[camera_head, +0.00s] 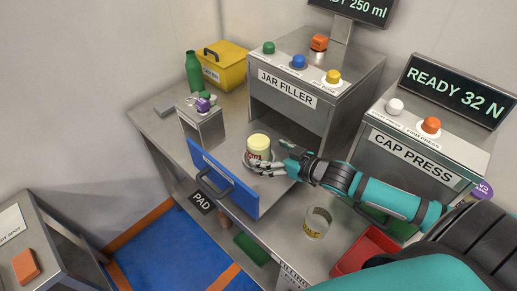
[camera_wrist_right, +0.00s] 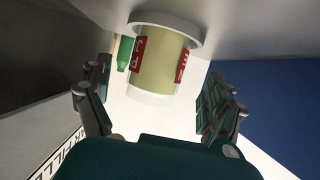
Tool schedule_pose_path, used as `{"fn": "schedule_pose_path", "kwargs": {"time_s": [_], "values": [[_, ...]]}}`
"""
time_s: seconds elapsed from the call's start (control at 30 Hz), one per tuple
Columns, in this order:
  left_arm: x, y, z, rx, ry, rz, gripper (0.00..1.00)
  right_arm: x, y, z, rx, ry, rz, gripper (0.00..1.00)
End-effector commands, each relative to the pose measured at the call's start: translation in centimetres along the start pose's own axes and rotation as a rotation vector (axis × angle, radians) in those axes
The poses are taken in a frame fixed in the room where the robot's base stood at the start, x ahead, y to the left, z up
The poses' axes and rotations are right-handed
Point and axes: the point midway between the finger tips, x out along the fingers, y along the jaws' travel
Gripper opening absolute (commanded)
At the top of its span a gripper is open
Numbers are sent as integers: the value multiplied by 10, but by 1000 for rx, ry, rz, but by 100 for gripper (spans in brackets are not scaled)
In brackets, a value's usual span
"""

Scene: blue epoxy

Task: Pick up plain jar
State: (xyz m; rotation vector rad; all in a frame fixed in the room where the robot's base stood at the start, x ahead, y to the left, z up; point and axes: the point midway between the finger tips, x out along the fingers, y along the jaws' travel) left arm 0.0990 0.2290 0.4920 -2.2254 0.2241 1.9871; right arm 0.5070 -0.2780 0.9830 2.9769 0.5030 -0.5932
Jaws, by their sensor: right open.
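A jar with pale yellow contents and red label patches (camera_head: 258,146) stands on a round pad in front of the jar filler (camera_head: 315,95). It also shows large in the right wrist view (camera_wrist_right: 158,62). My right gripper (camera_head: 268,163) is open beside this jar, in front of the filler opening. In the wrist view its fingers (camera_wrist_right: 160,105) are spread on both sides of the jar, and I see no clear contact. Another jar, clear and empty-looking with a small yellowish label (camera_head: 317,222), stands on the bench below my right forearm. My left gripper is out of view.
A blue panel with a handle (camera_head: 224,180) stands open left of the labelled jar. The cap press (camera_head: 420,150) is at right, with a red bin (camera_head: 366,250) below. A yellow box (camera_head: 222,66) and green bottle (camera_head: 193,71) stand at the back left.

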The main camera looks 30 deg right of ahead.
Motion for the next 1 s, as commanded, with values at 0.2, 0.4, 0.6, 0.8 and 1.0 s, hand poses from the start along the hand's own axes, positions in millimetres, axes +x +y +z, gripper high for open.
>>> {"fn": "schedule_pose_path", "kwargs": {"time_s": [0.2,0.4,0.6,0.8,1.0], "values": [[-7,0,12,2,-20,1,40,14,1,-3,1,1,1,91],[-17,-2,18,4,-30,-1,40,43,3,-3,1,1,0,91],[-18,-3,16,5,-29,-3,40,56,2,-1,-1,0,-1,91],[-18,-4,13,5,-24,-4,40,55,2,-1,-1,0,-1,87],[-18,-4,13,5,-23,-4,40,55,2,-1,-1,-1,-1,61]]}}
